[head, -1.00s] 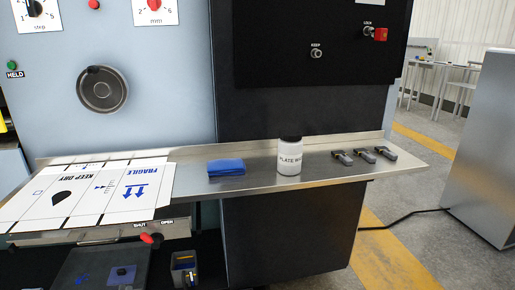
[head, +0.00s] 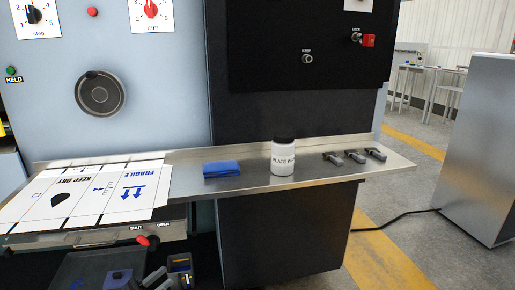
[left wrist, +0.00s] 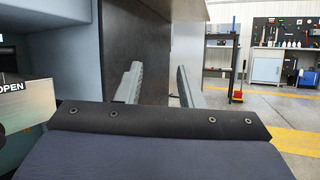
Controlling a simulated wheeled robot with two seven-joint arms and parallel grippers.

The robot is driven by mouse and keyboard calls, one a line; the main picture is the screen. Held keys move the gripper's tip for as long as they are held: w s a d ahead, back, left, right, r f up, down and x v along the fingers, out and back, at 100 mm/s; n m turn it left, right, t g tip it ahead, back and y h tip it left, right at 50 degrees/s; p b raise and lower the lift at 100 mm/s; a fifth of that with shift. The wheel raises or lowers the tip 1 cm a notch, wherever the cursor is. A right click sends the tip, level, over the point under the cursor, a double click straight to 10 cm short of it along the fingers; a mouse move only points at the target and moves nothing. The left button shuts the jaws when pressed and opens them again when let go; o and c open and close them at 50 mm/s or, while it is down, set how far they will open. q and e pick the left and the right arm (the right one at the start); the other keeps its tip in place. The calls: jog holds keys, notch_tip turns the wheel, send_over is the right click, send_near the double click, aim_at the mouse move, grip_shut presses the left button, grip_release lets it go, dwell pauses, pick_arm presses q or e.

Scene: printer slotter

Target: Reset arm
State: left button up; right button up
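My left gripper (head: 158,277) shows only in part at the bottom edge of the head view, below the shut/open lever and beside a small dark bin. In the left wrist view its two fingers (left wrist: 158,82) stand apart with nothing between them, so it is open and empty. Past the fingers are a dark machine panel and the workshop floor. My right gripper is in neither view now.
A steel shelf (head: 330,172) carries a blue cloth (head: 221,169), a white bottle (head: 284,158) and small dark clamps (head: 349,157). A printed cardboard sheet (head: 88,195) lies at left. A red-tipped lever (head: 147,241) sticks out below it. A grey cabinet (head: 490,150) stands at right.

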pick_arm(q)
jog(key=s+d+r+m+g+y, duration=0.5)
jog(key=s+d+r+m+g, duration=0.2)
jog(key=s+d+m+g, duration=0.55)
jog(key=s+a+r+m+t+y, duration=0.25)
jog(key=s+m+y, duration=0.25)
jog(key=s, duration=0.4)
jog(key=s+a+r+m+t+y, duration=0.2)
jog(key=s+a+m+y, duration=0.25)
jog(key=s, duration=0.45)
notch_tip(320, 180, up, 33)
jog(key=p, duration=3.3)
jog(key=shift+d+r+m+p, duration=0.15)
jog(key=shift+d+m+p, duration=0.25)
jog(key=shift+d, duration=0.05)
